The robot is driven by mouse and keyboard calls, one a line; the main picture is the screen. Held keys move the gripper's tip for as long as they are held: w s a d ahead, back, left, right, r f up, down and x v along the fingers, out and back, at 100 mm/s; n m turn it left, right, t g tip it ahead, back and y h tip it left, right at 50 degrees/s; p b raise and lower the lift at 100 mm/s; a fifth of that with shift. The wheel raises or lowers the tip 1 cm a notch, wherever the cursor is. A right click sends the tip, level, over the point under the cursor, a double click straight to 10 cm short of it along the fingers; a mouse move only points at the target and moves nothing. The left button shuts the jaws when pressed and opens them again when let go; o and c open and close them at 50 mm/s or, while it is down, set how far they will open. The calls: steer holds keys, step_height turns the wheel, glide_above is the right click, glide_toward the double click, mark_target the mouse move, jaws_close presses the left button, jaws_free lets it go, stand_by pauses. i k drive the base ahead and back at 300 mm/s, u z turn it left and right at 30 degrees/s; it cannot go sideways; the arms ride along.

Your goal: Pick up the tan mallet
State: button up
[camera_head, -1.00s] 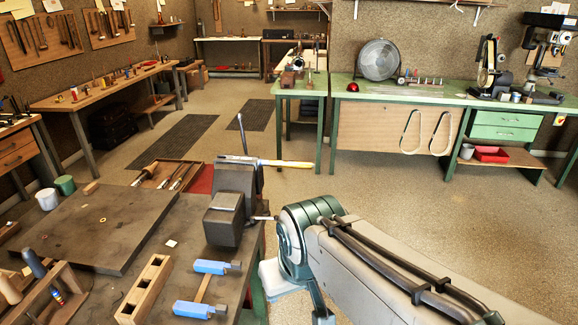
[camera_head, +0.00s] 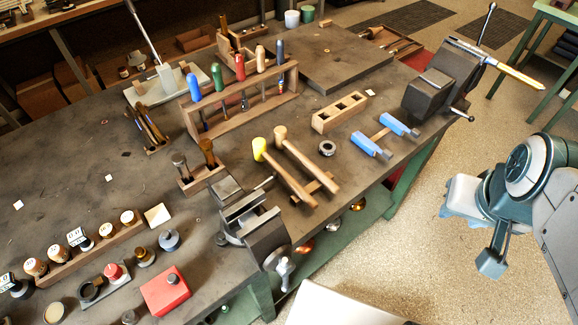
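The tan mallet (camera_head: 306,160), with a pale wooden head and long handle, lies at an angle near the middle of the dark workbench (camera_head: 120,205). A yellow-headed mallet (camera_head: 288,177) lies close beside it on the left, roughly parallel. Both handles cross a small wooden rest (camera_head: 313,187) near the front edge. My arm's end, with my gripper (camera_head: 477,235), is at the right beyond the bench edge, over the floor and well apart from the mallets. The angle does not show whether its fingers are open. Nothing is visibly held in it.
A metal vise (camera_head: 250,220) stands just left of the mallets. A larger dark vise (camera_head: 432,90) holds a yellow-handled tool at the right corner. A slotted wooden block (camera_head: 340,112), blue-ended clamp (camera_head: 372,145) and screwdriver rack (camera_head: 240,100) stand around the mallets.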

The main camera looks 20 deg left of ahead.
mark_target(281, 143)
steer(key=u, duration=2.4)
steer(key=k, duration=0.75)
steer(key=z, duration=0.85)
steer(key=i, duration=1)
steer(key=u, duration=1.2)
steer(key=k, duration=0.35)
steer(key=z, duration=0.7)
